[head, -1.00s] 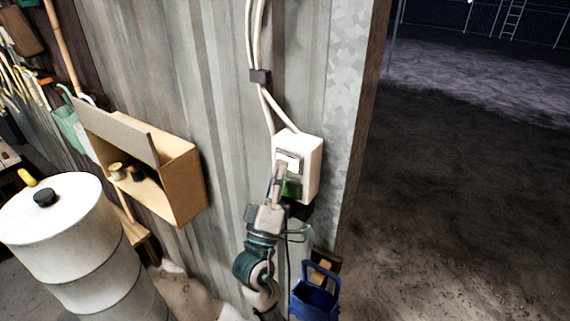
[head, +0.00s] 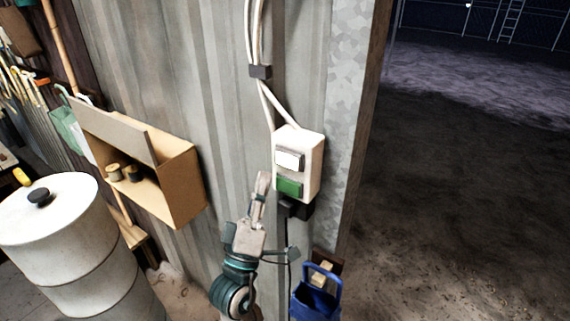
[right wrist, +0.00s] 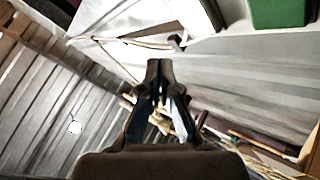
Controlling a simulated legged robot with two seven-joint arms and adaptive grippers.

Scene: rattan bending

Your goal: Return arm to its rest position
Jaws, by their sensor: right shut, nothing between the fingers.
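My right gripper (head: 262,182) is shut and empty in the head view, pointing up, left of and apart from the switch box. The white switch box (head: 312,155) on the metal wall has a white button (head: 290,159) above a green button (head: 289,186), both in plain sight. In the right wrist view my right gripper (right wrist: 160,64) has its fingertips together with nothing between them. The green button (right wrist: 280,12) shows at that view's top right. My left gripper is not in view.
A blue holder (head: 316,302) is low, right of my right arm. An open wooden box (head: 185,190) with spools hangs on the wall at left, behind a white drum (head: 60,225). A doorway to dark open ground (head: 460,190) is at right.

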